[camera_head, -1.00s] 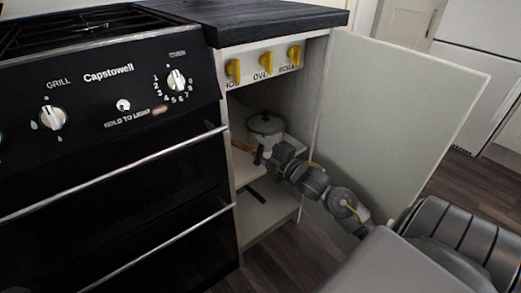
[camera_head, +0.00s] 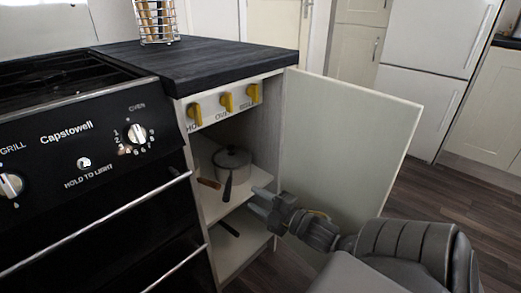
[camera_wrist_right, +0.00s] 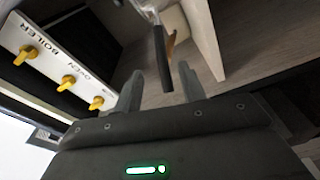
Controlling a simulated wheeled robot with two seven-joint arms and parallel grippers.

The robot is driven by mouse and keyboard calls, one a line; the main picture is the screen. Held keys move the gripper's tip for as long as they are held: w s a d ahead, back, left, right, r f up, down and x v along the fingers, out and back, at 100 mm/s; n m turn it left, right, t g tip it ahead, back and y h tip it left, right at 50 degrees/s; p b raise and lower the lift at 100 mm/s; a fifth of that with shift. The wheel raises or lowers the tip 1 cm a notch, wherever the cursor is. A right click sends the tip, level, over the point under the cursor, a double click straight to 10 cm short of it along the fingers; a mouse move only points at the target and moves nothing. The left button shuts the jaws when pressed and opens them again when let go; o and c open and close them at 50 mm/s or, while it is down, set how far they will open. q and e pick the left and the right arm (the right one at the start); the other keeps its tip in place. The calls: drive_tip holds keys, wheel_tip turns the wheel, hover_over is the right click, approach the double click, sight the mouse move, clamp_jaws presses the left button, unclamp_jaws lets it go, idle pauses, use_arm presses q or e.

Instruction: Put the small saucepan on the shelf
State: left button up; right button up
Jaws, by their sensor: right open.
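The small saucepan (camera_head: 233,161) is grey with a lid and stands on the upper shelf (camera_head: 222,208) inside the open cupboard. Its dark handle (camera_head: 227,187) points out toward the front edge. In the right wrist view the dark handle (camera_wrist_right: 161,58) shows ahead of the fingers. My right gripper (camera_head: 259,202) is open and empty, just right of the handle at the shelf's front, apart from it. It also shows in the right wrist view (camera_wrist_right: 160,85) with its two fingers spread. My left gripper is not in view.
A brown handle (camera_head: 209,183) lies beside the saucepan. Another dark handle (camera_head: 228,229) shows on the lower shelf. The cupboard door (camera_head: 345,140) stands open on the right, behind my right arm. The black cooker (camera_head: 90,180) is on the left.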

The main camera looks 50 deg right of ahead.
drive_tip(key=shift+s, duration=0.45)
